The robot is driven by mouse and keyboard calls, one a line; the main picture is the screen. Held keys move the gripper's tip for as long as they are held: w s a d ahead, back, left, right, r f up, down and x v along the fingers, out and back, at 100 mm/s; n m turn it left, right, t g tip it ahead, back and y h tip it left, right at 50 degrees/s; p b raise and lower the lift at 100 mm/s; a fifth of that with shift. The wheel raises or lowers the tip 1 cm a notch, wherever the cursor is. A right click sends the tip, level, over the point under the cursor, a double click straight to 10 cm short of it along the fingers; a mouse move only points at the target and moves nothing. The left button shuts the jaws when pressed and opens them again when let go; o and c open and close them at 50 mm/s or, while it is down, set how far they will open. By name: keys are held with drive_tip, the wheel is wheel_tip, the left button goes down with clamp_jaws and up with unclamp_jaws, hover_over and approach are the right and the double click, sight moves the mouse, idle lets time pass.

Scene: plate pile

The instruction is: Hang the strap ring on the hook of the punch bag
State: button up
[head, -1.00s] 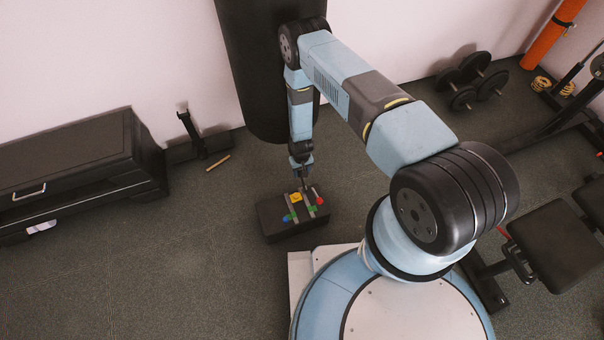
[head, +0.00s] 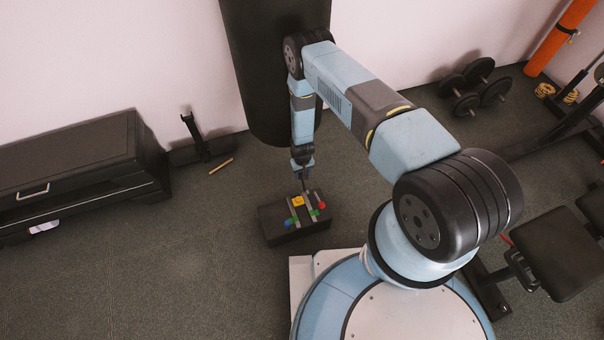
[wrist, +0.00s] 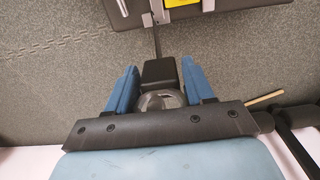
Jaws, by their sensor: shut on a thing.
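The punch bag (head: 275,75) is a large black cylinder behind my arm, against the pale wall. No hook shows on it. My gripper (head: 303,172) points down over a dark box, in front of the bag's lower end. In the wrist view my gripper (wrist: 159,66) has two blue fingers on either side of a black block-shaped piece (wrist: 158,73). A thin dark strip (wrist: 157,42) runs from this piece toward the box. I cannot tell whether this is the strap, and no ring shows clearly.
The dark box (head: 270,222) on the floor carries grey bands and small coloured pieces. A black cabinet (head: 75,165) stands at left, dumbbells (head: 473,85) at back right, a bench (head: 548,245) at right. A wooden stick (head: 221,166) lies near the wall. Floor at front left is clear.

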drive_tip(key=shift+s+d+f, duration=0.1)
drive_tip(key=shift+s+f, duration=0.05)
drive_tip(key=shift+s, duration=0.2)
drive_tip(key=o, duration=1.1)
drive_tip(key=shift+o, duration=0.2)
